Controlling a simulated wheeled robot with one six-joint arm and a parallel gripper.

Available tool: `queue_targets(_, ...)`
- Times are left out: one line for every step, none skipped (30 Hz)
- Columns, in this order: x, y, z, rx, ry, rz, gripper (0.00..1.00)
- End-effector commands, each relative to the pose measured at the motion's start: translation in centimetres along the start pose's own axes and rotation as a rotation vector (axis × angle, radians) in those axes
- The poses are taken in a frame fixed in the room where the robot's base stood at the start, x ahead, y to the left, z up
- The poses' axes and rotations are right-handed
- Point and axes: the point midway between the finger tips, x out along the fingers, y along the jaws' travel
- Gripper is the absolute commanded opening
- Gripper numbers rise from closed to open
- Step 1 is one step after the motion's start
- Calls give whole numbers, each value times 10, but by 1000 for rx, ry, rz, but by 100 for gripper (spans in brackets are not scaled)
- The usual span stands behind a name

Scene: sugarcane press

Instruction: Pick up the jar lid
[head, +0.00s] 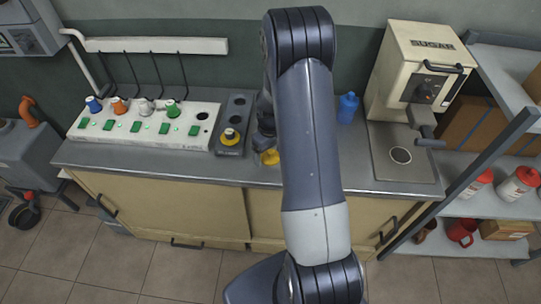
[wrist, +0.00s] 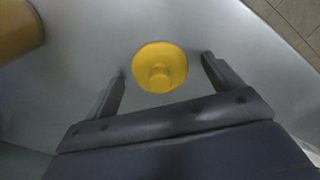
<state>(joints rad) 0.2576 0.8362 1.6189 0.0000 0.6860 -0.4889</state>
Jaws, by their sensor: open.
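In the head view the lid (head: 270,157) is partly hidden by my arm. My gripper (wrist: 163,68) is open, with one finger on each side of the lid and clear space between each finger and its rim. In the head view my gripper (head: 265,138) is mostly hidden behind my arm.
A yellow object (wrist: 18,30) stands at the wrist view's upper left. A dark holder (head: 233,125) with a yellow-ringed piece and a white panel of coloured plugs (head: 145,127) lie left. A blue bottle (head: 347,107) and cream press (head: 412,70) stand right.

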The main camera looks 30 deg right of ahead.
Motion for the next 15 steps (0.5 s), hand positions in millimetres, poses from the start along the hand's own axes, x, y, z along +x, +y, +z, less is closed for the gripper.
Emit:
queue_targets(0, 0, 0, 0, 0, 0, 86)
queue_targets(0, 0, 0, 0, 0, 0, 84)
queue_targets(0, 0, 0, 0, 0, 0, 81)
queue_targets(0, 0, 0, 0, 0, 0, 78)
queue_targets(0, 0, 0, 0, 0, 0, 76)
queue_targets(0, 0, 0, 0, 0, 0, 72)
queue_targets(0, 0, 0, 0, 0, 0, 70)
queue_targets(0, 0, 0, 0, 0, 0, 68)
queue_targets(0, 0, 0, 0, 0, 0, 64)
queue_targets(0, 0, 0, 0, 0, 0, 62)
queue_targets(0, 0, 0, 0, 0, 0, 59)
queue_targets(0, 0, 0, 0, 0, 0, 56)
queue_targets(0, 0, 0, 0, 0, 0, 54)
queue_targets(0, 0, 0, 0, 0, 0, 51)
queue_targets(0, 0, 0, 0, 0, 0, 48)
